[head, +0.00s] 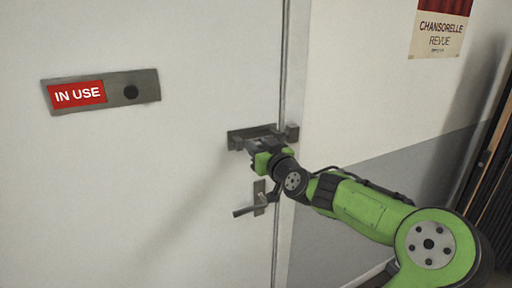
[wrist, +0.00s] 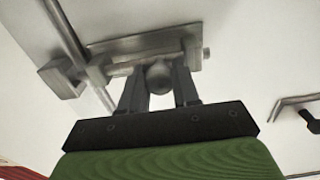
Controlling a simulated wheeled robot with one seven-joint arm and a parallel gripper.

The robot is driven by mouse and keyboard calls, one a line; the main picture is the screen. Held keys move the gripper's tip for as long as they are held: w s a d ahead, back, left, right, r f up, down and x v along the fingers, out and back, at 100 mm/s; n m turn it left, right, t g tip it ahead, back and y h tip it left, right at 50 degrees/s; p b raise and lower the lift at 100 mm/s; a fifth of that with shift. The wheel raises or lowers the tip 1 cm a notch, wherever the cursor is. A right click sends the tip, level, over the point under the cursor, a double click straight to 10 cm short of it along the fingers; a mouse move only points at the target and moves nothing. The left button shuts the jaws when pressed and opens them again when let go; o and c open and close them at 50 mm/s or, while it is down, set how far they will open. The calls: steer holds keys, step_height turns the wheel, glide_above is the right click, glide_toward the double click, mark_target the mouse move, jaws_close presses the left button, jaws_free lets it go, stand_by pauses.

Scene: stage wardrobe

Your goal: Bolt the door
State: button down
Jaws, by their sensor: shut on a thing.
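The white door (head: 150,190) stands flush with its frame. A grey sliding bolt (head: 238,138) is mounted near the door's right edge, above the lever handle. Its keeper (head: 292,132) is on the frame, just across the door gap. In the wrist view the bolt's plate (wrist: 125,43), its bar and the keeper (wrist: 60,80) show from below. My gripper (wrist: 159,80) is shut on the bolt's round knob (wrist: 158,77), which sits between the two fingers. My gripper (head: 260,147) partly hides the bolt in the head view.
The lever handle (head: 250,208) sits just below my gripper and also shows in the wrist view (wrist: 295,103). A red "IN USE" indicator (head: 100,92) is higher on the door. A poster (head: 440,30) hangs on the right wall. Dark slats (head: 495,150) stand at the far right.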

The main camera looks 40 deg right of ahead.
mark_target(266, 138)
steer(key=d, duration=0.2)
steer(key=s+d, duration=0.1)
steer(key=d, duration=0.1)
steer(key=shift+s+d, duration=0.15)
steer(key=c, duration=0.8)
jaws_free()
steer(key=shift+d, duration=0.1)
steer(key=p+v, duration=0.1)
steer(key=v, duration=1.4)
steer(key=shift+s+a, duration=0.3)
steer(key=shift+s, duration=0.05)
